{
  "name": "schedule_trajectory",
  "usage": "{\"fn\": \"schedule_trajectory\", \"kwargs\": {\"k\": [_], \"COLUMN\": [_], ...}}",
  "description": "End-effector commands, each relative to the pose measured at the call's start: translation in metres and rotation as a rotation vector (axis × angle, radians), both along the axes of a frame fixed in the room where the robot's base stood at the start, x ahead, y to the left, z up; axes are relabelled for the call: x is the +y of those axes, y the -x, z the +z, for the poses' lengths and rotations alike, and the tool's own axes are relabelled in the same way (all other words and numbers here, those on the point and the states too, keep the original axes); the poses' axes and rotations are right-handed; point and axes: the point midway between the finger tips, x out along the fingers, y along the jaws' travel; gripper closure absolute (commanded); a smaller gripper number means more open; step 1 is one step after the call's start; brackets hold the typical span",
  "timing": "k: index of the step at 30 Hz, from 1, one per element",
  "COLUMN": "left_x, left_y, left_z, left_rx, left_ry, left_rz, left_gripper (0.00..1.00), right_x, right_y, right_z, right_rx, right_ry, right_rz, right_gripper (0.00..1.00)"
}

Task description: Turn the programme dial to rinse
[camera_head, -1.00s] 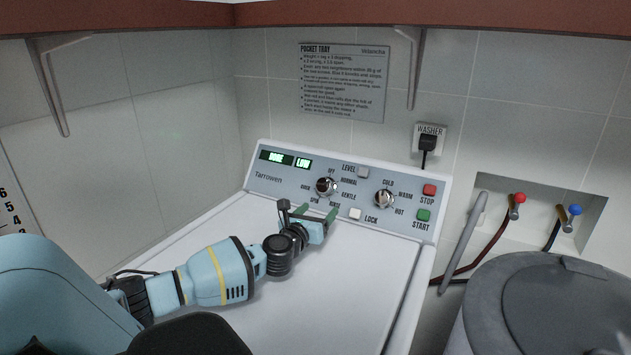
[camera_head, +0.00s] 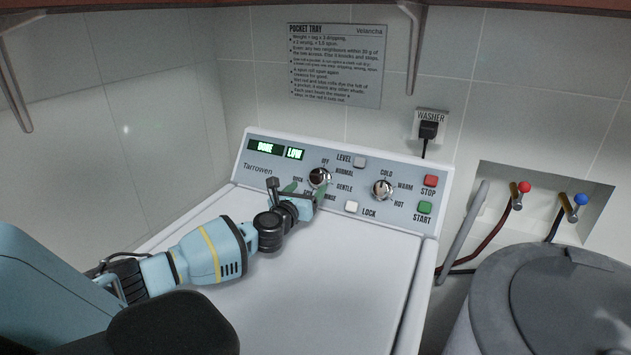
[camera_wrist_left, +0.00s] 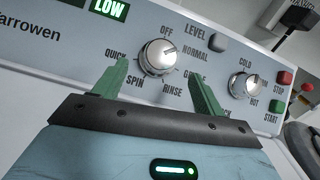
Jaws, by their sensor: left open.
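The programme dial (camera_head: 320,177) is a round chrome knob on the washer's sloped panel, ringed by OFF, NORMAL, GENTLE, RINSE, SPIN and QUICK. In the left wrist view the dial (camera_wrist_left: 157,60) has a pale mark pointing up and right, towards NORMAL. RINSE is printed at its lower right. My left gripper (camera_head: 306,189) is open, its green fingers just below the dial in the head view. In the wrist view the left gripper's fingers (camera_wrist_left: 158,70) lie either side of the dial; I see no contact. My right gripper is not in view.
The temperature dial (camera_head: 382,190) is to the right, with a red STOP button (camera_head: 430,181) and green START button (camera_head: 424,208). A grey LEVEL button (camera_head: 360,162) and white LOCK button (camera_head: 351,207) are near the programme dial. The display (camera_head: 266,148) reads DONE and LOW.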

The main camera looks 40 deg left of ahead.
Motion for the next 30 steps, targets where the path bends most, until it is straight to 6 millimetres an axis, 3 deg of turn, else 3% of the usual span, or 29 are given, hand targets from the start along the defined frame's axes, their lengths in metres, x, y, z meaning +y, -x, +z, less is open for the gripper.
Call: {"fn": "schedule_trajectory", "kwargs": {"k": [15, 30], "left_x": [0.017, 0.020], "left_y": [-0.051, -0.058], "left_z": [-0.002, 0.000], "left_rx": [0.002, 0.001], "left_ry": [0.001, 0.000], "left_rz": [0.000, -0.001], "left_gripper": [0.29, 0.32], "right_x": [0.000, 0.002], "right_y": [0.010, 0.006], "right_z": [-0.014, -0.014], "right_rx": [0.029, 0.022], "right_ry": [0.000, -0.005], "right_rz": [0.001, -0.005], "right_gripper": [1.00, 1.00]}}
